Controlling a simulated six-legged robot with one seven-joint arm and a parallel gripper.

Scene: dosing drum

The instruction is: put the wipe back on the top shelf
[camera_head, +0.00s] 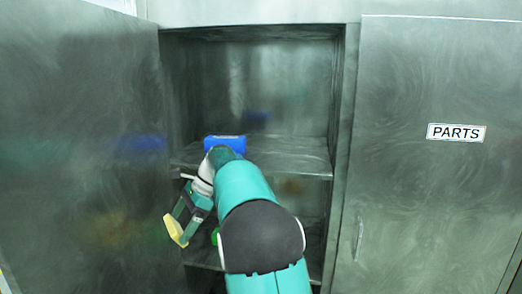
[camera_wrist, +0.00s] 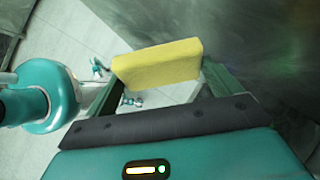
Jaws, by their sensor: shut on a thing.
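The wipe is a yellow block (camera_head: 174,230). It also shows large between the two fingers in the wrist view (camera_wrist: 158,64). My gripper (camera_head: 181,220) is shut on it and points down and to the left, in front of the cabinet opening, below the level of the upper shelf. The upper shelf (camera_head: 290,160) is a dark metal board inside the open cabinet. Its right part looks bare; my arm hides part of its front edge.
A blue object (camera_head: 225,142) sits on the upper shelf at the left, just behind my arm. A green thing (camera_head: 214,237) partly shows lower down. The left door (camera_head: 80,150) stands open beside my gripper. The right panel (camera_head: 430,200), labelled PARTS, is closed.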

